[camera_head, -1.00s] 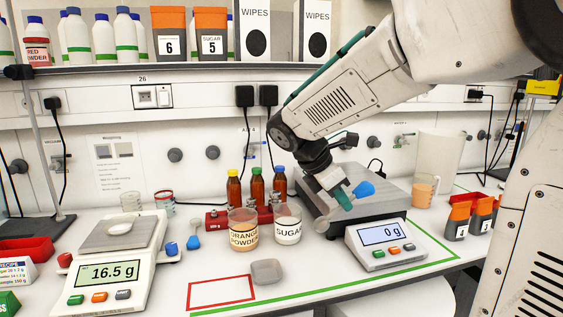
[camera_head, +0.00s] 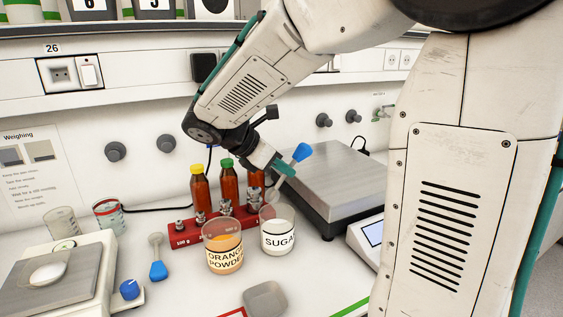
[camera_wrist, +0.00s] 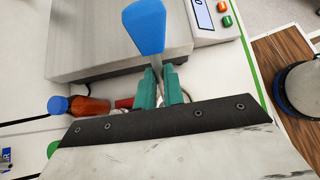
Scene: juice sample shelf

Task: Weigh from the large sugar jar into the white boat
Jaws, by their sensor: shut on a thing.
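The glass jar labelled SUGAR (camera_head: 278,240) stands on the bench with white contents. My gripper (camera_head: 284,168) is above it, its teal fingers shut on a scoop. The scoop's blue handle (camera_head: 302,152) points up to the right, and its grey shaft slopes down toward the jar's mouth. I cannot tell whether its tip is inside. In the wrist view the teal fingers (camera_wrist: 161,88) grip below the blue handle (camera_wrist: 144,28); the scoop's lower end is hidden. The white boat (camera_head: 48,272) lies on the left scale's pan (camera_head: 85,280), whose display is out of view.
The orange powder jar (camera_head: 223,262) stands close left of the sugar jar. Brown bottles (camera_head: 200,188) and a red weight block (camera_head: 185,238) stand behind. A large scale (camera_head: 335,180) is at right.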

